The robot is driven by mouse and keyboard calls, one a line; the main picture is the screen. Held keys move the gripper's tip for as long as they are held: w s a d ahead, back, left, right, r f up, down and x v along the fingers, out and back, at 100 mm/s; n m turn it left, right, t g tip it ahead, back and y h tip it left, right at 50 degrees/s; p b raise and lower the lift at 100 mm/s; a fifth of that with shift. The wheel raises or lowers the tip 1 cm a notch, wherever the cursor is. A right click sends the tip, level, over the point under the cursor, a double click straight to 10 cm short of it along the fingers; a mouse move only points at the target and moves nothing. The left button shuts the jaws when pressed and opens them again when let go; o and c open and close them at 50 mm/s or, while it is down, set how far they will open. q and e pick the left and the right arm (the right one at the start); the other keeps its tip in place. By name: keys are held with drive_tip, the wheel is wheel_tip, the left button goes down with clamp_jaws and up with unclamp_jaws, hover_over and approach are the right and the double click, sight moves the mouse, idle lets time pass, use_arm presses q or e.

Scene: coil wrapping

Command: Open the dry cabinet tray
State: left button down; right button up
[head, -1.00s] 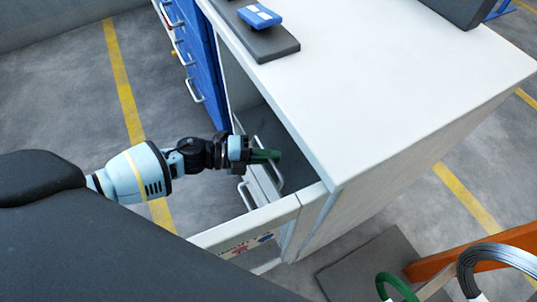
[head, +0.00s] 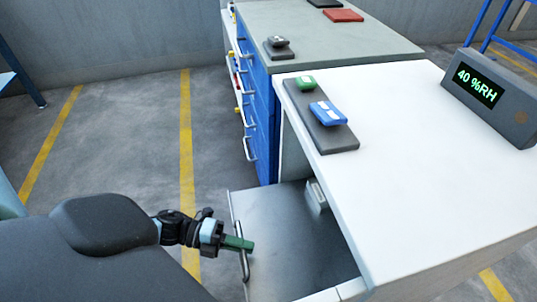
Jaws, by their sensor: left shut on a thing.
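The dry cabinet (head: 430,130) is a white box at the right with its front side open toward the left. Its grey metal tray (head: 290,245) sticks out of the opening to the left, past the edge of the white top. A light bar handle (head: 245,272) stands on the tray's front edge. My left gripper (head: 243,243), with green fingers, is shut on this handle. A small pale object (head: 316,194) sits toward the back of the tray. The tray's inner part is hidden under the cabinet top. My right gripper is not in view.
On the white top lie a dark mat (head: 322,122) with a green item (head: 305,83) and a blue item (head: 328,112), and a display reading 40 %RH (head: 478,90). A blue drawer cabinet (head: 262,110) stands behind. The floor (head: 125,150) to the left is clear.

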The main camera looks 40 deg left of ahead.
use_arm(q)
drive_tip(key=s+a, duration=0.4)
drive_tip(key=s, duration=0.1)
drive_tip(key=shift+p, duration=0.45)
drive_tip(key=c, duration=1.8)
unclamp_jaws()
drive_tip(key=shift+p+v, duration=0.3)
drive_tip(key=shift+v, duration=3.6)
drive_tip(key=shift+s, duration=0.1)
